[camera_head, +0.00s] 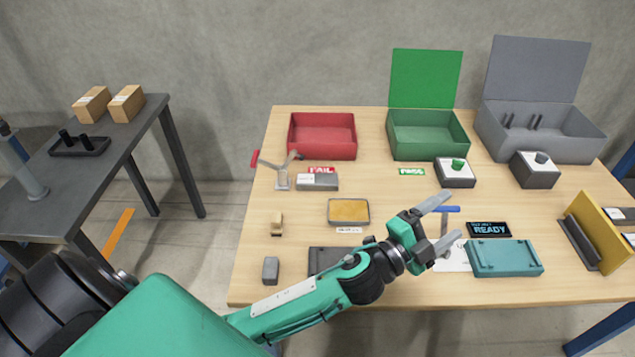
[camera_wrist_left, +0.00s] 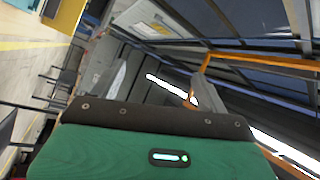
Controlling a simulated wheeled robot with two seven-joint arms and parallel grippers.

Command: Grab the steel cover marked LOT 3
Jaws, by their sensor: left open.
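I cannot read a LOT 3 mark on anything in view. A shallow steel-rimmed rectangular piece with a tan top (camera_head: 348,211) lies mid-table, with a small label (camera_head: 349,230) too small to read in front of it. A grey steel-looking block (camera_head: 317,182) lies by the red FAIL label. My left gripper (camera_head: 453,215) is open over the table, right of the tan-topped piece, its fingers pointing right. No object shows between its fingers in the left wrist view (camera_wrist_left: 155,85). My right gripper is out of view.
A blue-handled post (camera_head: 446,210) appears close to my left fingers. Red (camera_head: 322,137), green (camera_head: 428,134) and grey (camera_head: 540,132) boxes stand at the back. A teal block (camera_head: 504,258) and a READY display (camera_head: 489,229) lie right. A red-handled clamp (camera_head: 282,178) stands left.

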